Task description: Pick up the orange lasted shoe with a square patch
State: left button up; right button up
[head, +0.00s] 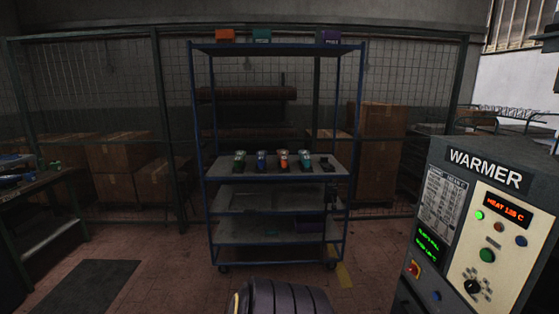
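A small orange shoe (284,162) stands in a row on the upper main shelf of the blue-framed rack (278,173), straight ahead and some way off. It has a pale top. At this size I cannot tell whether it bears a square patch. A blue shoe (262,162) stands just to its left and a green shoe (306,162) just to its right. Another green shoe (240,162) is at the left end of the row. Neither of my grippers shows in the head view.
A dark item (328,166) lies at the row's right end. Orange (225,35), teal (262,36) and purple (330,36) boxes sit on the rack's top. A WARMER machine (478,225) stands near at right, a bench (38,186) at left. Floor before the rack looks clear.

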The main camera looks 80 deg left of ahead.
aim_at(282, 155)
jog(key=u, duration=2.8)
